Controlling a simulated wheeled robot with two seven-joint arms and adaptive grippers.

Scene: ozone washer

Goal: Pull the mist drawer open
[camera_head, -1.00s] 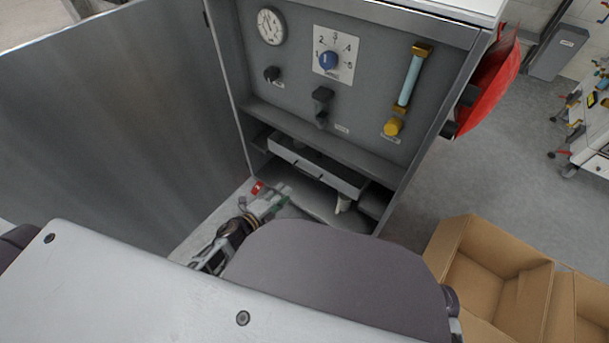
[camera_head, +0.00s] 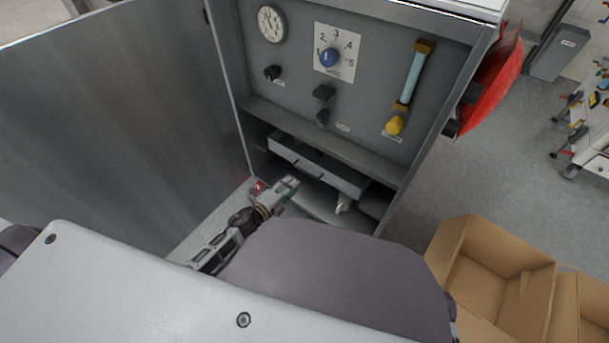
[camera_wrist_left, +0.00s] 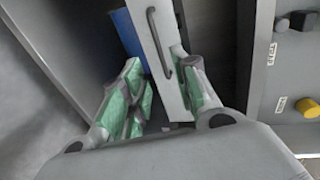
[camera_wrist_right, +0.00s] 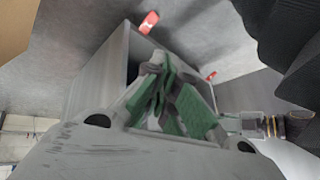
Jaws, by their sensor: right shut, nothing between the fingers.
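The mist drawer (camera_head: 335,179) is a pale, wide front low in the grey cabinet. A dark gap shows above it; I cannot tell how far out it stands. Its dark bar handle (camera_wrist_left: 160,44) shows clearly in the left wrist view. My left gripper (camera_head: 292,184) is just in front of the drawer's left part. In the left wrist view its green-padded fingers (camera_wrist_left: 158,78) are apart, with the handle beyond and between them; contact is not visible.
The cabinet's open door (camera_head: 115,110) stands at the left. The control panel (camera_head: 365,110) with a blue knob, gauge and yellow-ended tube is above the drawer. A blue object (camera_wrist_left: 127,32) is beside the drawer front. Open cardboard boxes (camera_head: 490,270) stand at the right.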

